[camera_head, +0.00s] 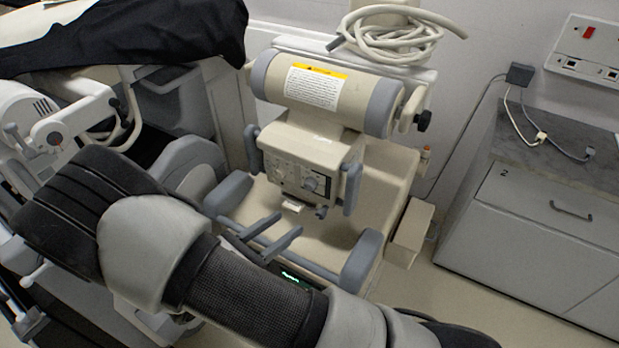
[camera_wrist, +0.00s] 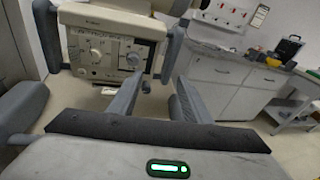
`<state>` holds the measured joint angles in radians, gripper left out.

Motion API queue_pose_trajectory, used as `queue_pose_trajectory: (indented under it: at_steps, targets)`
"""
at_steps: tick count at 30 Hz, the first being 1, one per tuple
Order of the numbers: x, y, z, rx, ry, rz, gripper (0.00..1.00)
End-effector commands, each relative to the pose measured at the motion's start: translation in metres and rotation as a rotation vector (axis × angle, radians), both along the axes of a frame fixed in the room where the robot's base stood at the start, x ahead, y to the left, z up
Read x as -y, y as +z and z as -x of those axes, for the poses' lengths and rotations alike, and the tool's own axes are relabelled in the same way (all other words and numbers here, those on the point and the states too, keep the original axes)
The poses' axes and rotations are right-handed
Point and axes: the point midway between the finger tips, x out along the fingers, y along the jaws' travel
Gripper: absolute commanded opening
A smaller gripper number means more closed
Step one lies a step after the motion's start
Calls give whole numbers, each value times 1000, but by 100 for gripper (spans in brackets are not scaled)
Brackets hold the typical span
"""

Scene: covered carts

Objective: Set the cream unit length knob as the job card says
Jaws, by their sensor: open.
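The cream unit (camera_head: 300,160) stands upright in the head view, with a control panel on its front face. A grey knob (camera_head: 310,183) sits on the panel's right part. In the wrist view the panel shows a left dial (camera_wrist: 95,54) and a right knob (camera_wrist: 133,59); their markings are too small to read, and I cannot tell which is the length knob. My gripper (camera_head: 290,222) is open and empty, in front of and below the panel, apart from it. Its two fingers (camera_wrist: 158,85) point toward the unit's lower right side in the wrist view. No readable job card shows.
Grey padded bars flank the panel. A cream cylinder with a warning label (camera_head: 315,88) lies above it, with a coiled hose (camera_head: 390,35) behind. A grey cabinet (camera_head: 540,230) stands right. A small card (camera_wrist: 260,15) hangs on the wall. A black cloth (camera_head: 150,40) covers equipment at left.

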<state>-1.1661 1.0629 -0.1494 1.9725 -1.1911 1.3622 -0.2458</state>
Motion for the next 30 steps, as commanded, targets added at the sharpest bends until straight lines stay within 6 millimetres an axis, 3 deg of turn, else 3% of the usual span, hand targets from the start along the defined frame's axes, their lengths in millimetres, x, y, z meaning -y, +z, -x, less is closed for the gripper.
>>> queue_pose_trajectory:
  at_steps: [3,10,16,30]
  targets:
    - [-25,-28,3,-11,155,133,44]
    - [-38,-43,2,-12,253,213,44]
    - [-21,-42,-21,-13,247,213,44]
    - [35,-42,-106,-13,247,210,44]
